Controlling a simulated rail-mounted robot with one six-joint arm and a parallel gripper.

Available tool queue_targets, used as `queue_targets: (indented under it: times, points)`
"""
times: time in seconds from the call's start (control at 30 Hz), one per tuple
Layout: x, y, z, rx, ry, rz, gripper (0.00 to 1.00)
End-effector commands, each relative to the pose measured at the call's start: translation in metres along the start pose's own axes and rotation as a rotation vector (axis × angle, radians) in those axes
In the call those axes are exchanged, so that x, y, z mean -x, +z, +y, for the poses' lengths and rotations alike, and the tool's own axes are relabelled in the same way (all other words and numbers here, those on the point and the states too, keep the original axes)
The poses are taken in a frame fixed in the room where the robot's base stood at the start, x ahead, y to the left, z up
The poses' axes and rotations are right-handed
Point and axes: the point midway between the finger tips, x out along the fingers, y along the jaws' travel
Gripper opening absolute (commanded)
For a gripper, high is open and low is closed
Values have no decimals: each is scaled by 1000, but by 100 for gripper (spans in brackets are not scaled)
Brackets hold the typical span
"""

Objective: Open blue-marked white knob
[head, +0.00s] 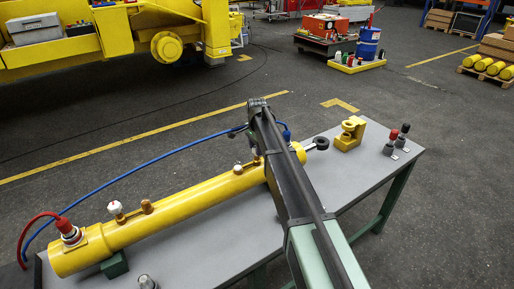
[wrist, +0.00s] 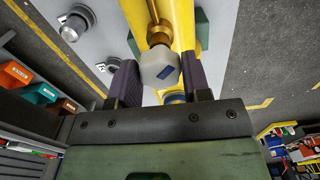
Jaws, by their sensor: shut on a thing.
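The white knob (wrist: 157,66) has a blue mark on its face and sits on a brass stem on the yellow cylinder. My gripper (wrist: 158,78) has its dark fingers on either side of this knob and is shut on it. In the head view my arm crosses over the right part of the yellow cylinder (head: 190,201) and hides the gripper and this knob. Another white knob (head: 116,209) with a red mark stands near the cylinder's left end. A blue hose (head: 130,174) runs to the right end and a red hose (head: 28,232) to the left.
The cylinder lies on a grey table (head: 205,240) with a green support (head: 115,265) under it. A yellow bracket (head: 350,134) and small red- and black-topped fittings (head: 396,142) stand at the table's right. A yellow machine (head: 100,35) is behind, with open floor between.

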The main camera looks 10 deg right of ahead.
Motion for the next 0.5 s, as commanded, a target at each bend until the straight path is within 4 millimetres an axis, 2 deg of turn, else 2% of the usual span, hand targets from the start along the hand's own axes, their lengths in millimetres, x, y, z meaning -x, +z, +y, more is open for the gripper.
queue_targets:
  times: [0.5]
  points:
    - [0, 0, 0, 482, 1, 0, 20]
